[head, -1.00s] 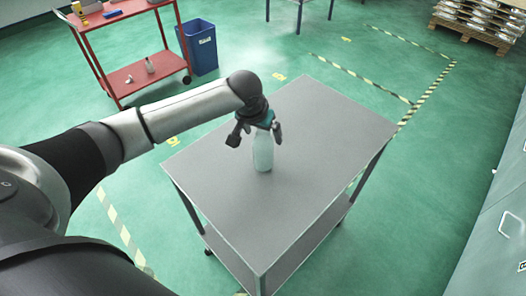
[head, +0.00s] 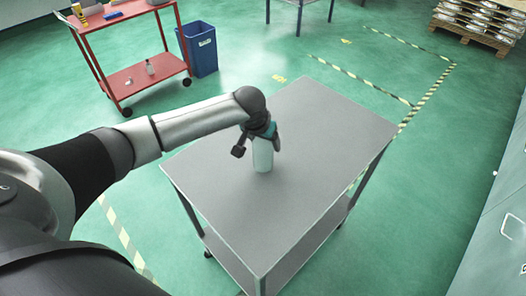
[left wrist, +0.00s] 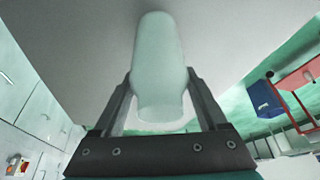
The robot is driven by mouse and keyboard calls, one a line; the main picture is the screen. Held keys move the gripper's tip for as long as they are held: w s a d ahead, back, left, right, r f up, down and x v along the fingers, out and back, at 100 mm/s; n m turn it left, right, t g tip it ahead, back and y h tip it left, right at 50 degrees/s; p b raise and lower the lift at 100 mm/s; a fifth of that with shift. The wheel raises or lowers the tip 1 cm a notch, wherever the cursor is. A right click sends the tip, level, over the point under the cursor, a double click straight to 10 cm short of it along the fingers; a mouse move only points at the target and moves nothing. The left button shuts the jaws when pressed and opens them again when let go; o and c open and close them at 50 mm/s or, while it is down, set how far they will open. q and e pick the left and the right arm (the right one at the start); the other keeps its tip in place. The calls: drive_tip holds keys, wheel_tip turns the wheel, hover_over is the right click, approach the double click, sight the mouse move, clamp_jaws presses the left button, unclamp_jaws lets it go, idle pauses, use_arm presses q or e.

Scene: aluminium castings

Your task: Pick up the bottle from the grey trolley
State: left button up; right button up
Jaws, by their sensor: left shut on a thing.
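The bottle (head: 263,156) is pale, whitish green and stands upright on the top of the grey trolley (head: 310,130). My left gripper (head: 262,138) reaches it from above and is shut on its upper part. In the left wrist view the bottle (left wrist: 158,60) lies between the two fingers of my left gripper (left wrist: 160,95), one on each side. The top of the bottle is hidden by the gripper in the head view. I cannot clearly tell whether its base still touches the trolley. My right gripper is not in view.
The rest of the grey trolley's top is bare. A red trolley (head: 135,75) with small items stands at the back left, beside a blue bin (head: 200,48). A pallet of castings (head: 480,20) is at the back right. Green floor surrounds the trolley.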

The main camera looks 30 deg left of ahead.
use_arm(q)
drive_tip(key=c, duration=0.6)
drive_tip(key=shift+o, duration=0.2)
drive_tip(key=shift+r, duration=0.1)
